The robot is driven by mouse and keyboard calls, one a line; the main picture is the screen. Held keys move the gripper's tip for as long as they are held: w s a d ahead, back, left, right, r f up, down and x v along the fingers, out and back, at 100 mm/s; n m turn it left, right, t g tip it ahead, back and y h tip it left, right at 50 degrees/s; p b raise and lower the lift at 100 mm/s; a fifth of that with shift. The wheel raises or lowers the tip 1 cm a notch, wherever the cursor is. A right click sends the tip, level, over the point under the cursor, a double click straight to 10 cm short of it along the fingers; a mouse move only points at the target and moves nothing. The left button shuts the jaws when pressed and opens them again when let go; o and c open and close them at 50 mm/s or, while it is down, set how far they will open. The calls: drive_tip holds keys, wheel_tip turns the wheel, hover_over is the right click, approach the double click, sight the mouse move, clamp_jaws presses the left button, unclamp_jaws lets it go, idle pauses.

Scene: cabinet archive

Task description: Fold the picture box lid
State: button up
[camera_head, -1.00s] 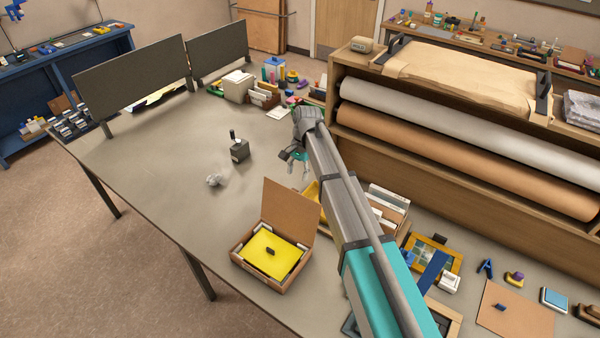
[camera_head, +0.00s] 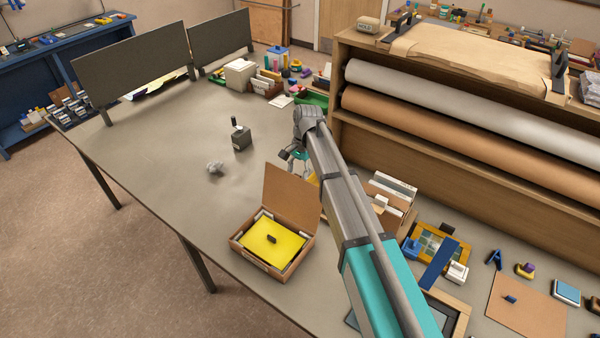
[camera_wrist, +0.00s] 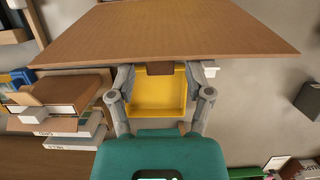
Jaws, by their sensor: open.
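The picture box (camera_head: 234,247) is an open brown box near the table's front edge. A yellow panel (camera_head: 262,238) with a small dark knob lies inside it. Its brown lid (camera_head: 291,197) stands raised, tilted back from the box.
A yellow tray (camera_wrist: 157,96) shows beyond my fingers in the wrist view. A dark block (camera_head: 241,138) and a crumpled grey lump (camera_head: 214,168) sit left of the lid. Paper-filled holders (camera_head: 388,192) stand right of my arm. The table's left middle is clear.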

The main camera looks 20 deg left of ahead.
drive_tip(key=shift+f, duration=0.2)
idle(0.3)
drive_tip(key=c, duration=0.8)
